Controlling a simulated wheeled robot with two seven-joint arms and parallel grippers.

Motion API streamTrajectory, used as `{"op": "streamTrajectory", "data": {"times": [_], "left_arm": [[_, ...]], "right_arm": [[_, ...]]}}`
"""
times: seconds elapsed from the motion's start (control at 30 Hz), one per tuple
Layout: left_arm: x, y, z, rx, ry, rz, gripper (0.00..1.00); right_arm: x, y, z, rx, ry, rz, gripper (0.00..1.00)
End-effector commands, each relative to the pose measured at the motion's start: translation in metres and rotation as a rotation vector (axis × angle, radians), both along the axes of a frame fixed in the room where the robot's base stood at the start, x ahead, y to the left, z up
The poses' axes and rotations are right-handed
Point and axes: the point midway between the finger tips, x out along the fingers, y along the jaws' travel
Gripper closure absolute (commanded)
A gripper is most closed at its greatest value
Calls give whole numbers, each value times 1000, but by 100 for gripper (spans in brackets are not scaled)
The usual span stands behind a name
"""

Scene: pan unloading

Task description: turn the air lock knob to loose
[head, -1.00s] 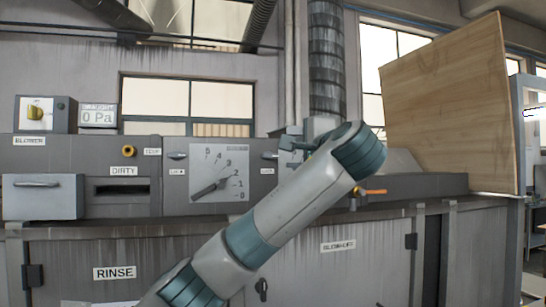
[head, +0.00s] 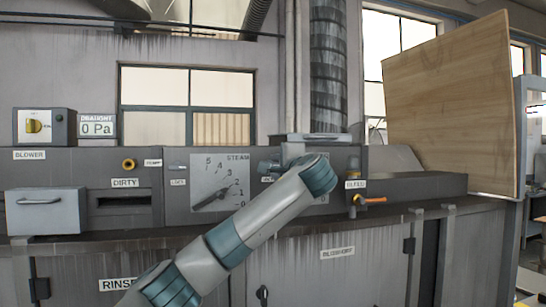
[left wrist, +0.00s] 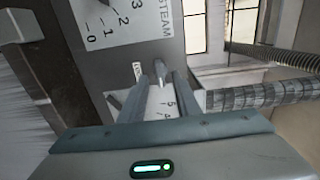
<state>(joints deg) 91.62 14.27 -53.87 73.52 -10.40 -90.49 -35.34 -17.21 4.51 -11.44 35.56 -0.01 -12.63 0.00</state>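A small grey metal knob (left wrist: 160,70) stands out from the panel beside the STEAM dial, with a small white label (left wrist: 138,72) next to it, too blurred to read surely. In the head view that label (head: 268,180) lies right of the STEAM dial, and the knob is mostly lost behind my gripper. My left gripper (left wrist: 162,82) is open, its two fingers apart on either side of the knob's line; I cannot tell if they touch it. It also shows in the head view (head: 268,166). A similar small knob (head: 178,168) labelled LOCK sits left of the dial. My right gripper is out of view.
The STEAM dial (head: 219,182) is left of the gripper; a second dial (head: 320,198) is partly behind my arm. An orange-handled valve (head: 370,200) is further right. A wooden board (head: 445,105) stands at the right. A drawer (head: 45,212) juts out at the left.

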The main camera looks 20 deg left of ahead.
Motion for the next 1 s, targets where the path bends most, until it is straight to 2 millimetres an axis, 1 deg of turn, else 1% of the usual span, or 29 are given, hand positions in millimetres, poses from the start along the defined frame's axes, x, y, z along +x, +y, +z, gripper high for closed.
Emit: {"op": "streamTrajectory", "data": {"times": [0.03,0.2,0.3,0.67,0.7,0.73,0.77,0.8,1.0], "left_arm": [[6,5,3,0,4,3,70],[20,14,2,1,3,2,70],[25,17,1,1,2,0,70],[27,18,-1,1,1,0,70],[27,18,-1,1,1,0,75],[27,18,-1,1,1,0,82],[27,18,-1,1,1,0,89],[27,18,-1,1,1,0,99],[27,18,-1,-1,1,0,100]], "right_arm": [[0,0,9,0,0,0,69],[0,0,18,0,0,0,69],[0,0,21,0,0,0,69],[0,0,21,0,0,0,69],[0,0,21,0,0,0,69],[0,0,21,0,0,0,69],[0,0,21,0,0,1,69],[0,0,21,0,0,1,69],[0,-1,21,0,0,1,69]]}}
